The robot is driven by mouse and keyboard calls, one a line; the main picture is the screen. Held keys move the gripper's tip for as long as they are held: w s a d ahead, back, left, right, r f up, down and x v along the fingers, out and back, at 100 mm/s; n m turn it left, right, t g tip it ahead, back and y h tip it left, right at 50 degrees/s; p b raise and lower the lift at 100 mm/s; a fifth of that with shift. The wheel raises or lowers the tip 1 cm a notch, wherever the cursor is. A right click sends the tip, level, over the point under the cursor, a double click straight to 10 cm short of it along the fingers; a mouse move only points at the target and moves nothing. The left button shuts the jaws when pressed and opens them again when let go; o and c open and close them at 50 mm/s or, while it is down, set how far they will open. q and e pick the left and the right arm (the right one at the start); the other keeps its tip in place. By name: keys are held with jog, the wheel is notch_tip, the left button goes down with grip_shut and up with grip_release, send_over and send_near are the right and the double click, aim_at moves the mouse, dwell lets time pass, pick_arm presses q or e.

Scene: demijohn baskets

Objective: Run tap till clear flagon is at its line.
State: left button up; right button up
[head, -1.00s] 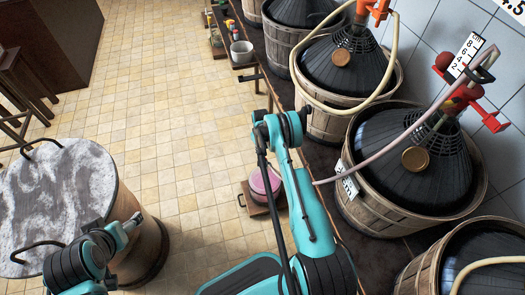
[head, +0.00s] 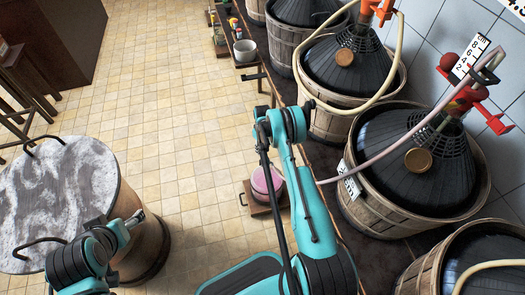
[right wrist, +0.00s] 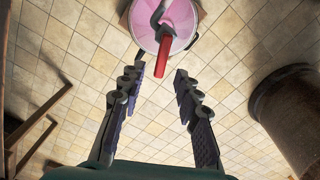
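The flagon (head: 266,185) shows pink in the head view, on a small wooden stand (head: 247,199) on the floor, partly behind my right arm. In the right wrist view the round pink flagon (right wrist: 181,16) is at the top. A red lever (right wrist: 163,55) and a dark curved tap part (right wrist: 157,14) overlap it. My right gripper (right wrist: 157,72) is open and empty, with its fingers on either side below the lever, not touching it. Its fingers are hidden in the head view. My left gripper (head: 136,217) is by the round marble-topped table; its opening is unclear. The fill line is not readable.
Demijohns in wooden baskets (head: 405,222) stand along the right wall. A pale pink hose (head: 390,150) runs from one towards my right arm. The marble-topped barrel table (head: 75,170) is at left. The tiled floor between is clear.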

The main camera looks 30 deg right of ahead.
aim_at(262, 153)
notch_tip(262, 153, up, 10)
dwell(0.3)
